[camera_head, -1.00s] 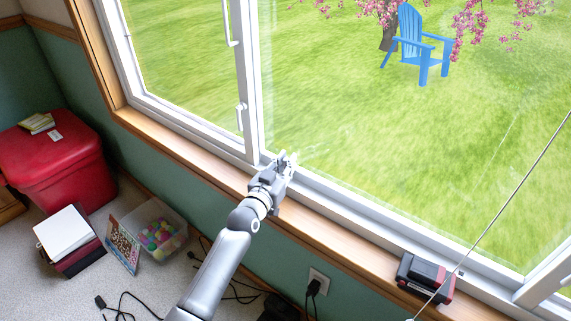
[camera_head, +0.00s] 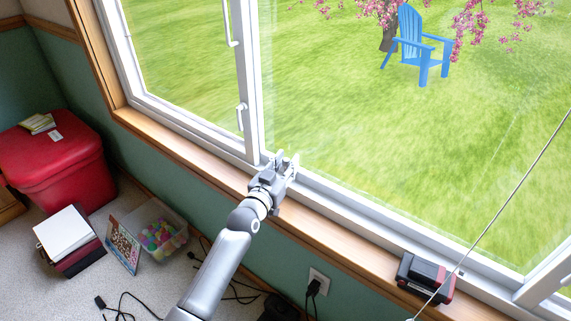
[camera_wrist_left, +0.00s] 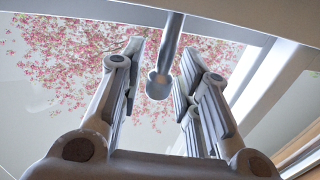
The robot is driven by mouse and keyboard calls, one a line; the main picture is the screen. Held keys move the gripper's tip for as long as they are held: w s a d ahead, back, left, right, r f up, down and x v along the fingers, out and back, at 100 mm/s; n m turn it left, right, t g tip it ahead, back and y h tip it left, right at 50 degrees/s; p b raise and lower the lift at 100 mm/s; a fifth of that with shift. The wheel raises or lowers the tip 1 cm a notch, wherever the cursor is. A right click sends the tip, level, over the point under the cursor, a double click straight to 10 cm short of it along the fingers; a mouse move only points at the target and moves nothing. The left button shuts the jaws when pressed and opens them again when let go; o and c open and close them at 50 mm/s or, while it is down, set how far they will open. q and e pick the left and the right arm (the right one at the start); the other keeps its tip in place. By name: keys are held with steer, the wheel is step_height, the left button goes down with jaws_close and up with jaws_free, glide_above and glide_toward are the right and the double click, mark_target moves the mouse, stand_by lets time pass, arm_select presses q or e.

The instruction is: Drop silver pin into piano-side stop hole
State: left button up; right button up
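My left gripper (camera_head: 286,160) is at the lower window frame beside the vertical sash edge, above the wooden sill. In the left wrist view its two fingers (camera_wrist_left: 160,84) are spread apart. Between them is a slim grey rod with a rounded end, which looks like the silver pin (camera_wrist_left: 160,82). Gaps show between the rod and both fingers. Its other end meets the pale window frame (camera_wrist_left: 100,12) at the top. The pin cannot be made out in the head view. I cannot make out the stop hole. My right gripper is not in view.
A red and black box (camera_head: 425,278) sits on the wooden sill (camera_head: 330,236) to the right. A thin cord (camera_head: 520,176) crosses the right side. A red bin (camera_head: 55,165), a clear tub of coloured balls (camera_head: 160,232) and cables lie below. White window handles (camera_head: 240,117) are above left.

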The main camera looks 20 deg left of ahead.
arm_select(q)
steer(key=shift+o, duration=0.6)
steer(key=shift+f, duration=0.35)
steer(key=shift+s, duration=0.1)
steer(key=shift+s+f, duration=0.1)
steer(key=shift+s, duration=0.05)
steer(key=s+a, duration=0.1)
steer(key=s, duration=1)
steer(key=shift+s+a+r, duration=0.25)
steer(key=shift+a+r, duration=0.1)
steer(key=shift+r, duration=0.05)
